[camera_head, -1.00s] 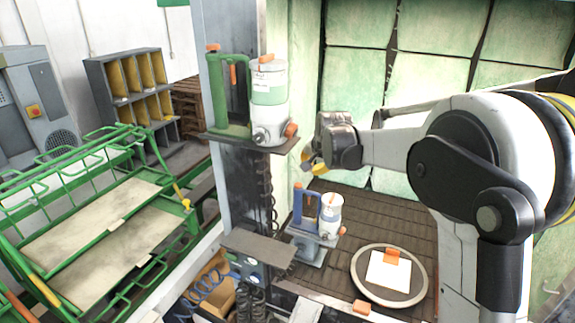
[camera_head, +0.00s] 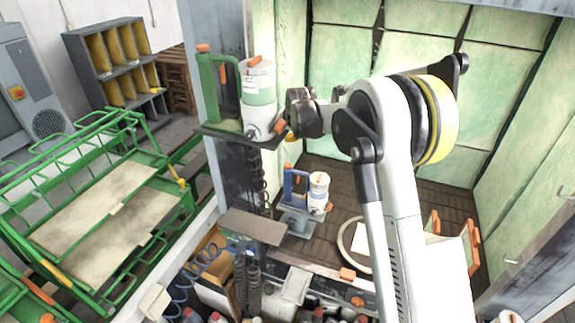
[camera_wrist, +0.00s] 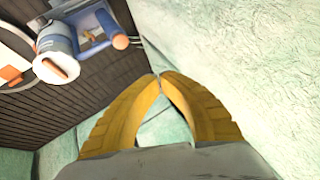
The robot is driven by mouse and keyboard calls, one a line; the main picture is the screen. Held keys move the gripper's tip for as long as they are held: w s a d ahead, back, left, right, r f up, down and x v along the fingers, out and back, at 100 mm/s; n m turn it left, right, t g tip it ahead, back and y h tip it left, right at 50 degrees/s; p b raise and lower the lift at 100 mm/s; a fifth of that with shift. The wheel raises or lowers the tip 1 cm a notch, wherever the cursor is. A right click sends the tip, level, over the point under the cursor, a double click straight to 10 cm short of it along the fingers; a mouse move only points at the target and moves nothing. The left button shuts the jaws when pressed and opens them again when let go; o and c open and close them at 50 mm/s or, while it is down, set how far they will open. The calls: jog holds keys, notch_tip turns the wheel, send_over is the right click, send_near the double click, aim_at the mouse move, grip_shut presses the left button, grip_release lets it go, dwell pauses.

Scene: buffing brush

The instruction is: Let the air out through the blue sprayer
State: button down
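The blue sprayer (camera_head: 295,187) with its white cup (camera_head: 319,187) and orange tips stands upright on a small grey stand in the booth. It also shows at the top left of the wrist view, with blue parts (camera_wrist: 91,22) and the white cup (camera_wrist: 57,45). My gripper (camera_head: 290,136) is above the blue sprayer in the head view, beside the green sprayer's white canister, and apart from the blue sprayer. In the wrist view my yellow fingers (camera_wrist: 161,76) meet at their tips with nothing between them.
A green sprayer (camera_head: 219,91) with a white and green canister (camera_head: 258,92) stands on a shelf on the post, close to my gripper. A round turntable (camera_head: 346,241) is partly hidden behind my arm. A green cart (camera_head: 187,205) stands at left.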

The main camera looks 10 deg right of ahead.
notch_tip(320, 180, down, 8)
jog(key=b, duration=0.4)
jog(key=shift+f+b, duration=0.35)
jog(key=shift+f, duration=0.15)
dwell(1.1)
jog(key=shift+f+b, duration=0.25)
jog(key=shift+b, duration=0.3)
jog(key=shift+f+b, duration=0.55)
dwell(0.4)
jog(key=shift+r, duration=0.2)
dwell(1.8)
jog(key=shift+r+p, duration=0.35)
jog(key=shift+r, duration=0.45)
jog(key=shift+r+p, duration=1)
jog(key=shift+r, duration=1.5)
